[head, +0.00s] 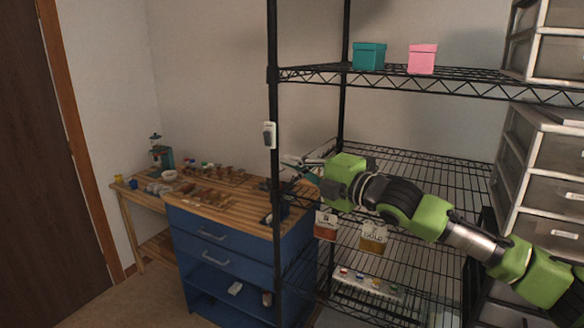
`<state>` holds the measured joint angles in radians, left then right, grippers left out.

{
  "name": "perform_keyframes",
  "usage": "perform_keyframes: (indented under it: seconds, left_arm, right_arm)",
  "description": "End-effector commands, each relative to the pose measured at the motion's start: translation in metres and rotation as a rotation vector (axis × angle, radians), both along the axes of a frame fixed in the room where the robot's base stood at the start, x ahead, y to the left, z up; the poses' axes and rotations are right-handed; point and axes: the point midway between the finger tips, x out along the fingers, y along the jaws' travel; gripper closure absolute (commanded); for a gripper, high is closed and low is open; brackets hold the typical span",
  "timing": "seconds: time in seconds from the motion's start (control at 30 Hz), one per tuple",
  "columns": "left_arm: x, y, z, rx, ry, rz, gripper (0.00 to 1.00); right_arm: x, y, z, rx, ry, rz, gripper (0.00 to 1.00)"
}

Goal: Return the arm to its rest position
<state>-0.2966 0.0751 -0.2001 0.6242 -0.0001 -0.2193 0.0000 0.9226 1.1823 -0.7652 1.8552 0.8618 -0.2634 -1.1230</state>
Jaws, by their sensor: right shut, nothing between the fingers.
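My right arm, green and black, comes in from the lower right and reaches across the front of the black wire shelf (410,165). My right gripper (296,168) is at its left end, near the shelf's front left post. Its fingers are shut with nothing between them. They point left toward the wooden-topped blue workbench, and I cannot tell how far they are from the post. My left gripper does not show.
A teal box (369,56) and a pink box (422,59) stand on the upper shelf. Drawer units (548,165) stand at the right. The blue workbench (217,240) carries small items. Floor (110,300) is clear at lower left.

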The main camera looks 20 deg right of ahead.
Motion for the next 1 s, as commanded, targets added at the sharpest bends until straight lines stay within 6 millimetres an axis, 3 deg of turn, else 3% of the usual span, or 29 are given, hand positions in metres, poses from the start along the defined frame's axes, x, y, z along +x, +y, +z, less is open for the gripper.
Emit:
perform_keyframes:
  seconds: [0.4,0.53,0.67,0.77,0.9,1.0]
  left_arm:
    - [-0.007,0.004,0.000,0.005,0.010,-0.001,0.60]
    - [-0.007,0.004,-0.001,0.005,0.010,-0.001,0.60]
    - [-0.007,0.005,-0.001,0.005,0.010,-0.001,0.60]
    - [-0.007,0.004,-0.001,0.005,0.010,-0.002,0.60]
    - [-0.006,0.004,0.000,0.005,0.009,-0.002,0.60]
    - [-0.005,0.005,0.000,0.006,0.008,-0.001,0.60]
  right_arm:
    - [0.000,0.000,0.000,0.001,0.001,0.000,1.00]
    - [-0.001,0.013,-0.019,0.012,0.041,0.012,1.00]
    - [-0.010,0.051,-0.077,0.066,0.172,0.039,1.00]
    - [-0.029,0.089,-0.140,0.141,0.327,0.045,1.00]
    - [-0.072,0.131,-0.223,0.283,0.557,-0.003,1.00]
    - [-0.109,0.147,-0.273,0.400,0.712,-0.083,1.00]
